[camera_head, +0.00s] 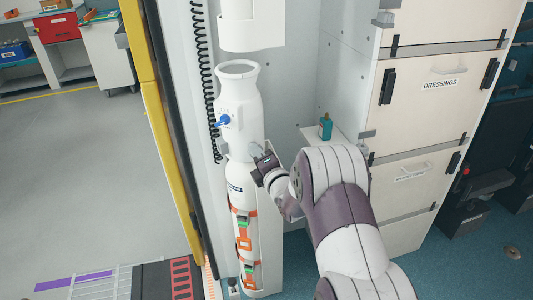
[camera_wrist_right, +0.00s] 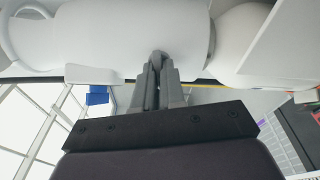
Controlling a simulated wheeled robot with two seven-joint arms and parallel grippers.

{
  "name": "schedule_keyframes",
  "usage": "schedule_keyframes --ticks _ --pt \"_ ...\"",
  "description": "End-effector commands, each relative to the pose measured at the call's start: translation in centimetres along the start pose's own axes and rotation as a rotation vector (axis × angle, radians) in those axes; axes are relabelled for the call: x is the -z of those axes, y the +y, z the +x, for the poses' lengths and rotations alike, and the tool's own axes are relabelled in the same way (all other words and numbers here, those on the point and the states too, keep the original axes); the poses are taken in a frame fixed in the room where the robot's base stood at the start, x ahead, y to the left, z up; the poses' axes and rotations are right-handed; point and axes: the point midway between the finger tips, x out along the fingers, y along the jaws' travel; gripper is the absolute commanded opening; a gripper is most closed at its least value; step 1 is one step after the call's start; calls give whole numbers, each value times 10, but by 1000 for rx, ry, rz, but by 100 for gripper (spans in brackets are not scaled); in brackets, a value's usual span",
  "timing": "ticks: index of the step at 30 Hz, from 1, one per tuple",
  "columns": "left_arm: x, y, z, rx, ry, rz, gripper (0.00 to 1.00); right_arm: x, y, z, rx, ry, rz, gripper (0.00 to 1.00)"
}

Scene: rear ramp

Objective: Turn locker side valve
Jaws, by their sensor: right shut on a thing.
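A tall white cylinder (camera_head: 240,102) stands upright in a white side housing, and its body spans the top of the right wrist view (camera_wrist_right: 105,35). A blue valve knob (camera_head: 223,121) sits on the cylinder's left side. My right gripper (camera_head: 257,152) is at the cylinder's right side, below the blue knob's height and apart from the knob. In the right wrist view its fingers (camera_wrist_right: 158,62) are nearly together on a small grey part against the white surface. The fingers hide most of that part, so I cannot tell its shape. My left gripper is out of view.
Drawer cabinets (camera_head: 430,85) stand to the right. A small teal bottle (camera_head: 325,127) is on a ledge behind my right arm. Orange straps (camera_head: 243,243) hold the lower cylinder. A black coiled cord (camera_head: 202,60) and a yellow door edge (camera_head: 150,110) are at left.

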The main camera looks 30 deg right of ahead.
Motion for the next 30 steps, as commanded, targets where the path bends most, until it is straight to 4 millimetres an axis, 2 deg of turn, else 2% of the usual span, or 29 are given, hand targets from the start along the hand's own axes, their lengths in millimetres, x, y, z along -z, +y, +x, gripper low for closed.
schedule_keyframes --ticks 1,3,4,24,27,30 --pt "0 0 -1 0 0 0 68 -8 11 3 -24 -19 -3 0" --pt "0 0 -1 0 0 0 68 -8 11 3 -24 -19 -3 26" --pt "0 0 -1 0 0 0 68 -8 11 3 -24 -18 -3 35" --pt "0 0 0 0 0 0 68 -2 2 0 -4 -4 0 35" --pt "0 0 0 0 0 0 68 -3 3 -8 -5 -5 -1 35" --pt "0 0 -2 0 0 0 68 -4 4 -26 -6 -7 0 35"
